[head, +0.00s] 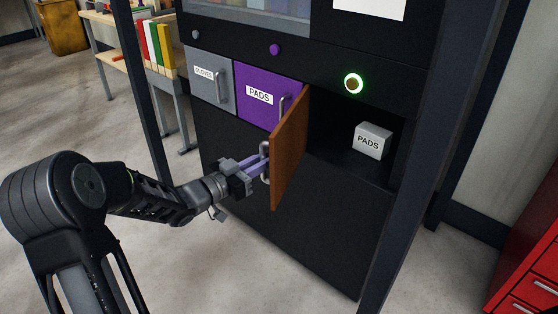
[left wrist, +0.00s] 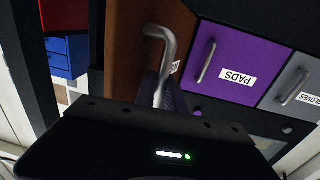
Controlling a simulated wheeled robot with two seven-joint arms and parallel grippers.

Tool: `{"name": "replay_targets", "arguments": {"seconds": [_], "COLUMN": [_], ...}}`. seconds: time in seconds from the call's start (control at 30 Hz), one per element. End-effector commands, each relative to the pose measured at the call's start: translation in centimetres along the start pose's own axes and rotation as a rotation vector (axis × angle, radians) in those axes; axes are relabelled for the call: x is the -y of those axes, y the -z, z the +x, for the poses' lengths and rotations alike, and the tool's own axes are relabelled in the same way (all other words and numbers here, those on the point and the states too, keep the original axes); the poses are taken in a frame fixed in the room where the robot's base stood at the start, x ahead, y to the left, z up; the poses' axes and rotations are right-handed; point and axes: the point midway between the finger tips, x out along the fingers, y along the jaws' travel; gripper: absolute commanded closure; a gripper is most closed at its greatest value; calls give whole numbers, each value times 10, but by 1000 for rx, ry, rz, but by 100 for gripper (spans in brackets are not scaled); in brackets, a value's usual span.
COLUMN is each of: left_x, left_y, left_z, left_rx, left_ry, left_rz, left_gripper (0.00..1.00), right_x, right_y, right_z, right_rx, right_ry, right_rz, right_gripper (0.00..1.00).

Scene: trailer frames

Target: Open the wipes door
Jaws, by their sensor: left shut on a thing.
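The brown-orange door (head: 290,148) stands swung out from the black cabinet, seen nearly edge-on in the head view. It also shows in the left wrist view (left wrist: 126,50), with a small white label too slanted to read. Its metal handle (left wrist: 165,45) is a bent bar. My left gripper (head: 262,165) is shut on this handle, on the door's outer face. Behind the door, the open compartment (head: 335,130) holds a white box (head: 373,141) marked PADS. My right gripper is not in view.
The purple PADS door (head: 257,95) and grey GLOVES door (head: 205,75) are shut, left of the open compartment. A green-ringed button (head: 354,83) glows above it. Dark frame posts flank the cabinet. A red drawer unit (head: 530,265) stands at right; a shelf table is at back left.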

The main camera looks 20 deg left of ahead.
Motion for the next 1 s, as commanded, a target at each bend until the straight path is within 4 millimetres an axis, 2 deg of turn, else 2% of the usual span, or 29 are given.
{"name": "replay_targets", "arguments": {"seconds": [0.1, 0.23, 0.7, 0.73, 0.8, 1.0], "left_x": [12, 19, 22, 22, 22, 22], "left_y": [2, 2, 2, 2, 2, 1], "left_z": [-3, -4, -5, -5, -5, -5], "left_rx": [-1, -2, -6, -6, -5, -4], "left_ry": [-46, -79, -99, -99, -99, -98], "left_rz": [1, 0, 1, 1, 1, 1], "left_gripper": [100, 100, 100, 84, 78, 77], "right_x": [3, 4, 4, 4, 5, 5], "right_y": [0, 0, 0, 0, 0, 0], "right_z": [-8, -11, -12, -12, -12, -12], "right_rx": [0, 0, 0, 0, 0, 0], "right_ry": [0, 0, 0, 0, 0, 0], "right_rz": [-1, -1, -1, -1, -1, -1], "right_gripper": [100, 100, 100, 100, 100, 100]}}
